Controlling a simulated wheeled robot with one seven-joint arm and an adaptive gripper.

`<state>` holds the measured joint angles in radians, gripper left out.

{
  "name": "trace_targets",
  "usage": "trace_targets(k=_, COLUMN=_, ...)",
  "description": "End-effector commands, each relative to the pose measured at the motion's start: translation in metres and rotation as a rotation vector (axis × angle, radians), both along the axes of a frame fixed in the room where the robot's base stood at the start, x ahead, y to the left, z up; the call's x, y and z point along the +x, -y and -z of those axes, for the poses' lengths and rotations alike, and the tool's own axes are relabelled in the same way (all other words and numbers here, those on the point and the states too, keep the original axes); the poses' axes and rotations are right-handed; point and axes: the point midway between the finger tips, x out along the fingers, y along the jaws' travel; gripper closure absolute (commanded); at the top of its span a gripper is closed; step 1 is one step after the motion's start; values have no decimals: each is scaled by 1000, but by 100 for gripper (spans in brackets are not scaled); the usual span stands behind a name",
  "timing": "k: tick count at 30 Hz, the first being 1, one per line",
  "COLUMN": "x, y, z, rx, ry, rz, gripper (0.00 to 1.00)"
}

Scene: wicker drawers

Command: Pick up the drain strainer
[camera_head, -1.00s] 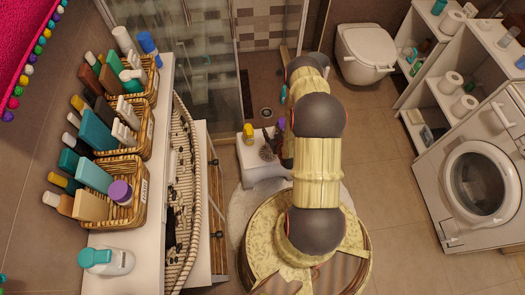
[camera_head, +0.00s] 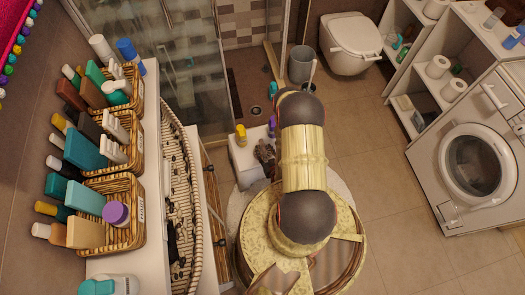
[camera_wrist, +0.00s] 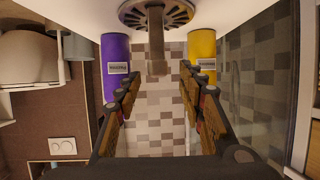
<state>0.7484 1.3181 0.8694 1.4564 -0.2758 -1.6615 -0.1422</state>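The drain strainer (camera_wrist: 160,14) is a dark metal disc with slots and a short upright stem (camera_wrist: 157,55). In the wrist view it is at the top centre, on a white surface, between a purple bottle (camera_wrist: 115,70) and a yellow bottle (camera_wrist: 201,60). My gripper (camera_wrist: 160,82) is open, one finger on each side of the picture, with the stem's end near the gap between the tips. No finger visibly touches it. In the head view, my arm hides most of my gripper, and the strainer is hard to make out on the small white cabinet (camera_head: 245,171).
A yellow bottle (camera_head: 240,135) and a purple bottle (camera_head: 271,126) stand on the small white cabinet. A shelf with wicker baskets (camera_head: 128,228) is at left, a toilet (camera_head: 350,42) behind, a washing machine (camera_head: 472,165) at right.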

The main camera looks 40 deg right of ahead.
Motion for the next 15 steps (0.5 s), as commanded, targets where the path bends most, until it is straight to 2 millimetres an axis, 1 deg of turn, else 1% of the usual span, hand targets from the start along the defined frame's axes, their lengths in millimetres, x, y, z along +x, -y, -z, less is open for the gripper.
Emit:
trace_targets(k=1, x=8, y=5, z=5, rx=-2, ry=1, rz=-2, gripper=61)
trace_targets(k=6, x=25, y=14, z=12, rx=0, ry=0, rz=-2, gripper=61)
trace_targets(k=9, x=30, y=16, z=13, rx=0, ry=0, rz=-1, gripper=61)
trace_targets(k=15, x=31, y=17, z=12, rx=-1, ry=0, rz=0, gripper=61)
